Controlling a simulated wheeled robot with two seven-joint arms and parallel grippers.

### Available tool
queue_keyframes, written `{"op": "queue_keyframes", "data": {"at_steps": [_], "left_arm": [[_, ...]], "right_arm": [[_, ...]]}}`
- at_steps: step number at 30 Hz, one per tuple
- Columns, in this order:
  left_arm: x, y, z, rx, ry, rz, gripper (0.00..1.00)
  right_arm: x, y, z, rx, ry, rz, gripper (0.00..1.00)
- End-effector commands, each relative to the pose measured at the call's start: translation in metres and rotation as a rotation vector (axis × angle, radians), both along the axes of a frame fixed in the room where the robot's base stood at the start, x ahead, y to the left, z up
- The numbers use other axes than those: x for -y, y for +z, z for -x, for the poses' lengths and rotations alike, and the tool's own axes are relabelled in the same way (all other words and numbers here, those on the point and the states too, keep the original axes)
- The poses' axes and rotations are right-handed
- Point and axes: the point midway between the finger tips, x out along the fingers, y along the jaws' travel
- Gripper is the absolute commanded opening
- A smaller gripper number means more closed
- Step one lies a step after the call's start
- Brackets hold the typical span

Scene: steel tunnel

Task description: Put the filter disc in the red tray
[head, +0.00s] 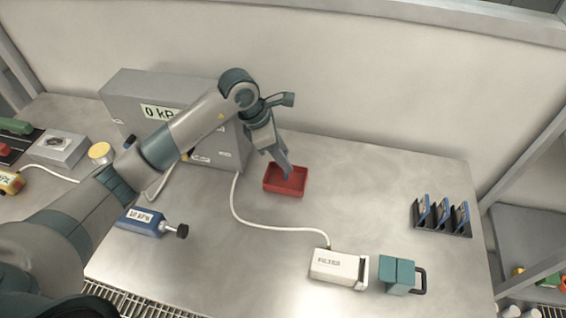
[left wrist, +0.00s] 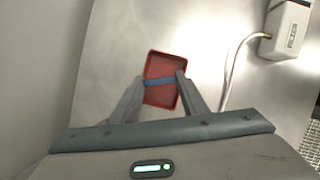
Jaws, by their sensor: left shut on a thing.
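The red tray (head: 283,191) lies on the steel bench, in front of the grey box; it also shows in the left wrist view (left wrist: 168,66). My left gripper (head: 287,174) is right at the tray, pointing down over it. In the left wrist view its fingers are shut on a narrow blue strip (left wrist: 160,82), which looks like the filter disc seen edge-on. The strip spans between the fingertips, with the tray behind it. Whether it touches the tray floor I cannot tell. In the head view the fingers hide the disc. My right gripper is not in view.
A white filter box (head: 335,264) with a hose, and a teal block with a black handle (head: 397,275), stand at the front right. A black rack (head: 441,219) with blue-edged pieces stands further right. The grey box (head: 180,90) stands behind my arm. The bench right of the tray is clear.

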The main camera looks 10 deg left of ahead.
Motion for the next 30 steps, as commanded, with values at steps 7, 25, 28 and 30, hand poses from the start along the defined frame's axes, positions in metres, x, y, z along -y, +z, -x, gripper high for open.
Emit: {"op": "queue_keyframes", "data": {"at_steps": [7,25,28,30], "left_arm": [[0.001,-0.009,0.001,-0.004,-0.001,0.002,0.19],[0.000,-0.041,0.000,0.000,-0.001,0.000,0.19],[0.000,-0.044,0.000,0.000,-0.001,0.000,0.19],[0.000,-0.043,0.000,0.000,-0.001,0.000,0.49]], "right_arm": [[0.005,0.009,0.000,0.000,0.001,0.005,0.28],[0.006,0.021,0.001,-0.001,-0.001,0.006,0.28],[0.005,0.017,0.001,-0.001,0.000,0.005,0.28],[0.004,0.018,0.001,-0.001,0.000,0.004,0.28]]}}
